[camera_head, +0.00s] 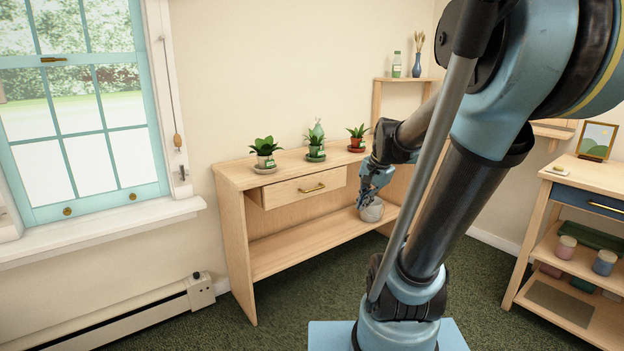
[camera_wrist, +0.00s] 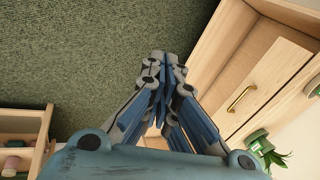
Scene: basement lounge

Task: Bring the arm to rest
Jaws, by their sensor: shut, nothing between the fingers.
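My gripper (camera_head: 365,197) is in front of the wooden console table in the head view, with its fingers pointing down. In the wrist view my gripper (camera_wrist: 164,60) has its fingertips together, with nothing between them. My arm is bent and reaches out over the room from the right. A grey round pot (camera_head: 372,211) shows just below the fingers, at the lower shelf; I cannot tell whether they touch it.
The console table (camera_head: 235,232) has a drawer (camera_head: 300,189) and several potted plants on top. A shelf unit (camera_head: 541,240) with jars stands at the right. A heater (camera_head: 140,315) runs under the window. Green carpet (camera_head: 255,335) lies open in front.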

